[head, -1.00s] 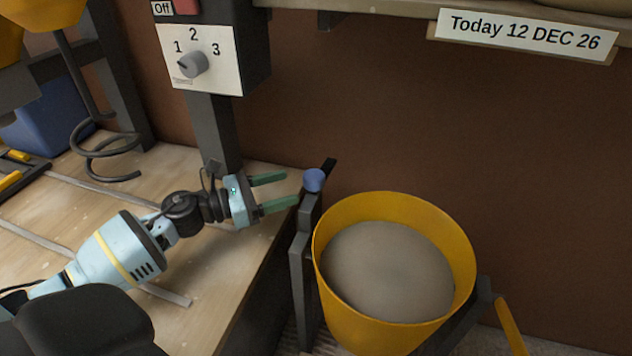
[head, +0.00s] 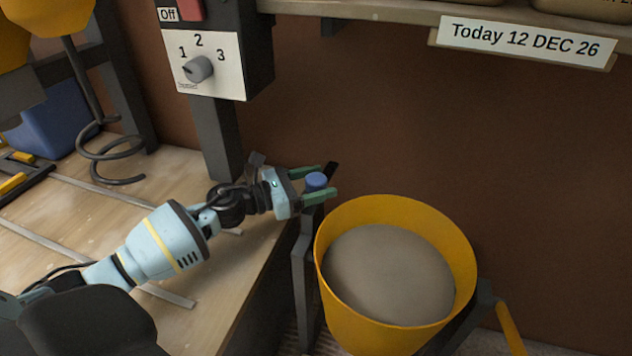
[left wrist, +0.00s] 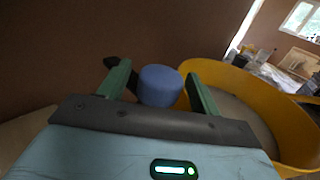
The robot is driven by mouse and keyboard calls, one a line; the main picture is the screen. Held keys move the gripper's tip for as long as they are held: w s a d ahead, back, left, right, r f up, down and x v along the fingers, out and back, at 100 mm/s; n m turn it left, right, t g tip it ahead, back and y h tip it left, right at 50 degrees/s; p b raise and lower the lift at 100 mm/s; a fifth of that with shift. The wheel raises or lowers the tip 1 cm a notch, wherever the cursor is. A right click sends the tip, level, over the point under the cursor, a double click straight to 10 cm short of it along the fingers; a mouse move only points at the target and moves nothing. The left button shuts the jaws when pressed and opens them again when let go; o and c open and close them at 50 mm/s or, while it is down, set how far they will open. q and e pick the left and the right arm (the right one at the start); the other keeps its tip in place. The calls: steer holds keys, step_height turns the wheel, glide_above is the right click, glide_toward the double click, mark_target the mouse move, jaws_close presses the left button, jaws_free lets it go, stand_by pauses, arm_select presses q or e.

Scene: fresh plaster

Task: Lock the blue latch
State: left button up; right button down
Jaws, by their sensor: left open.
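The blue latch (head: 316,181) is a round blue knob on top of a dark post beside the yellow bucket. My left gripper (head: 320,181) is open, with one green finger on each side of the blue knob. In the left wrist view the blue knob (left wrist: 160,86) sits between the two green fingers (left wrist: 158,82), and a gap shows on its left side. I cannot tell whether the right finger touches it. My right gripper is not in view.
The yellow bucket (head: 330,290) with grey plaster (head: 390,275) stands just right of the latch, in a dark frame. A control box with a dial (head: 199,68) is on a post behind my left arm. A wooden bench (head: 100,220) lies under the arm.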

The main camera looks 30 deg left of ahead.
arm_select(q)
steer(key=shift+f, duration=0.1)
steer(key=c, duration=1.4)
